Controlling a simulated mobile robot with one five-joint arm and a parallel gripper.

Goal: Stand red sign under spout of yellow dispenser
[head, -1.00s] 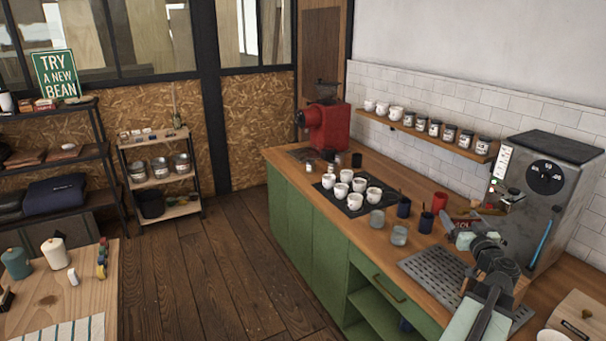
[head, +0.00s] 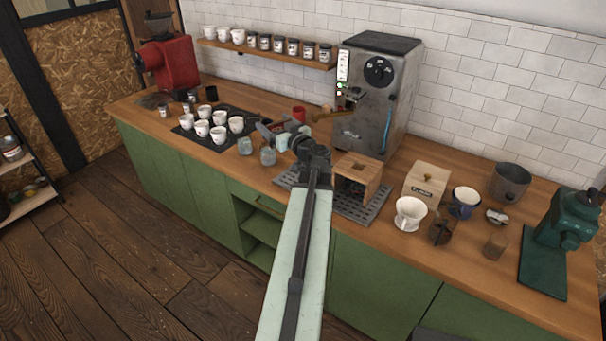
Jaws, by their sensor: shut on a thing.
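My gripper (head: 277,134) is in front of the espresso-coloured counter area, seen from behind with my arm reaching up from the bottom of the head view. It is shut on a small thin sign (head: 264,131), which pokes out at the left of the jaws. The sign is mostly hidden by the jaws, and its face cannot be read. It is held above the counter, near the glass cups. No yellow dispenser or spout is in view.
A wooden counter (head: 465,255) carries white cups on a dark mat (head: 188,130), a grey machine (head: 376,95), a wooden box (head: 357,178), a white dripper (head: 410,213) and a green grinder (head: 562,240). Open floor (head: 130,255) lies at the left.

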